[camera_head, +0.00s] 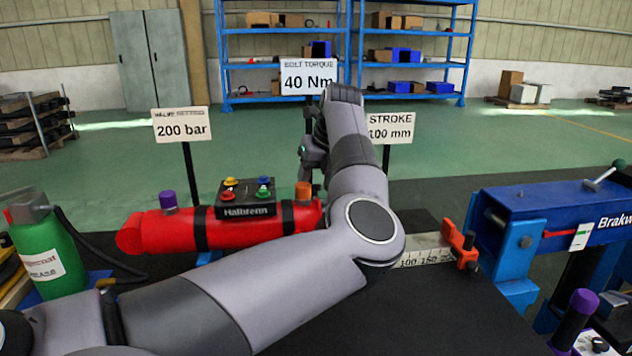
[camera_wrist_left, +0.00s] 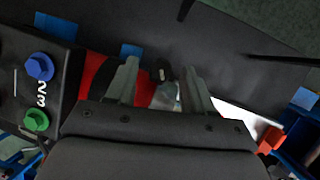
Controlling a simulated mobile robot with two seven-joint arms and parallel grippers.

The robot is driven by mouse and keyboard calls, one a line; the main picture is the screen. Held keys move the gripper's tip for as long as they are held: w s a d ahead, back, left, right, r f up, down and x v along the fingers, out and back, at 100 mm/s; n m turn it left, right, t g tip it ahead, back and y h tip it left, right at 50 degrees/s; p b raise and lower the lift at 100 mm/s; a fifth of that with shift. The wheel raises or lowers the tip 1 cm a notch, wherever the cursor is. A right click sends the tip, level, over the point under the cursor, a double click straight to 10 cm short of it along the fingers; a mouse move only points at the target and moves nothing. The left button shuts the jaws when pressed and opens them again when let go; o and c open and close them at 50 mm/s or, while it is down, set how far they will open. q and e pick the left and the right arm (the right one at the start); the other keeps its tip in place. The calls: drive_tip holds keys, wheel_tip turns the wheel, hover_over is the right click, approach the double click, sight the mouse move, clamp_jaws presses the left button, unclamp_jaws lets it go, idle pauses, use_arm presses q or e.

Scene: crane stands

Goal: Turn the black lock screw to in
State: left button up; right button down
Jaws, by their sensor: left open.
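A small black knob, which looks like the lock screw (camera_wrist_left: 158,70), shows in the left wrist view between the fingertips of my left gripper (camera_wrist_left: 160,78). The fingers stand apart on either side of it, and I see no contact. In the head view my left arm covers this spot, and the fingers are hidden behind it. The red cylinder (camera_head: 165,231) lies on the dark bench, with its right end hidden by my arm. A scale strip (camera_head: 425,257) with an orange stop (camera_head: 461,246) lies right of my arm. My right gripper is not in view.
A black valve box (camera_head: 246,198) with coloured knobs sits on the cylinder. A blue machine (camera_head: 560,205) stands at the right and a green grease bottle (camera_head: 45,255) at the left. Signs on posts, such as the 200 bar sign (camera_head: 181,124), rise behind the bench.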

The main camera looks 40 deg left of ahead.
use_arm(q)
drive_tip(key=shift+a+f, duration=0.1)
drive_tip(key=shift+f, duration=0.2)
clamp_jaws()
drive_tip(key=m+t+b, duration=0.1)
drive_tip(key=h+b, duration=0.1)
drive_tip(key=shift+s+a+f+m+t+b, duration=0.1)
drive_tip(key=shift+f+m+t+b, duration=0.05)
drive_tip(key=shift+m+t+b, duration=0.25)
drive_tip(key=shift+m+t+h+b, duration=0.4)
drive_tip(key=shift+m+b, duration=0.1)
drive_tip(key=shift+b, duration=0.05)
drive_tip(key=shift+s+a+r+m, duration=0.1)
drive_tip(key=shift+r+m, duration=0.1)
drive_tip(key=shift+m, duration=0.2)
unclamp_jaws()
